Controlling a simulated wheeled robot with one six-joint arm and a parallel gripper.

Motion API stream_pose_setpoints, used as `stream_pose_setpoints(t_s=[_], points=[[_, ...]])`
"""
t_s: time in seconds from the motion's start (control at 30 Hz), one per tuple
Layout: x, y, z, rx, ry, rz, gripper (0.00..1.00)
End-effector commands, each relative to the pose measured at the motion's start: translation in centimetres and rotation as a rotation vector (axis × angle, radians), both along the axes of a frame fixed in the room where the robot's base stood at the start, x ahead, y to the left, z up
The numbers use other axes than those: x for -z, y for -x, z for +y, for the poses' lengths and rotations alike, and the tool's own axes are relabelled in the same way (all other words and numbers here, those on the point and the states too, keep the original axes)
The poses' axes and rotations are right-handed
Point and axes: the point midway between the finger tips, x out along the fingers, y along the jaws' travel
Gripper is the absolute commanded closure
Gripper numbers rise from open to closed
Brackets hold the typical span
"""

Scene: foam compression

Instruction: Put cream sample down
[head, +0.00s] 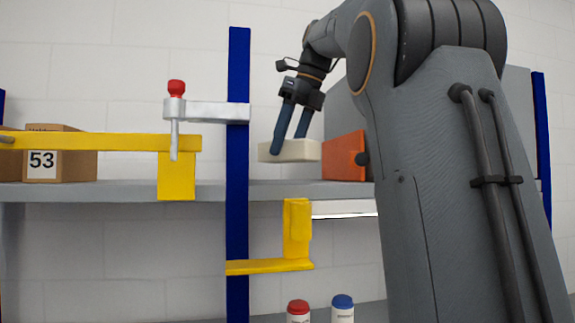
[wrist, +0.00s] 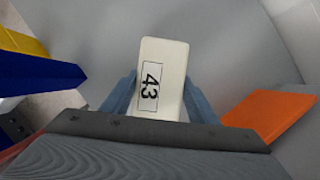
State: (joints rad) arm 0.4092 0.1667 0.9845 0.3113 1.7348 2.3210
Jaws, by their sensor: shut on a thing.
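The cream sample (head: 290,151) is a pale block held between the blue-grey fingers of my gripper (head: 290,133). In the head view it is level, at about the height of the grey shelf (head: 270,190); I cannot tell whether it touches the shelf. The wrist view also shows the cream sample (wrist: 160,65), with a label reading 43 facing the camera. There my gripper (wrist: 158,98) has one finger on each side of it. Grey surface shows beyond the block.
An orange block (head: 344,156) stands on the shelf close to the right of the sample. A blue upright (head: 238,120) with a clamp and yellow bars stands to the left. A cardboard box marked 53 (head: 78,152) is farther left. Red-capped (head: 298,310) and blue-capped (head: 342,308) containers show below.

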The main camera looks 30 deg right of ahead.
Motion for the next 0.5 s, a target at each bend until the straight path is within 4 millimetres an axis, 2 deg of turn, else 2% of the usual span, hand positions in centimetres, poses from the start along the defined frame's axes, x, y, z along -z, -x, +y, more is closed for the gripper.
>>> stream_pose_setpoints(t_s=[0.17, 0.5], points=[[1.0, 0.0, 0.1, -0.003, 0.000, 0.001, 0.67], [4.2, 0.0, 0.2, -0.003, 0.000, -0.001, 0.67]])
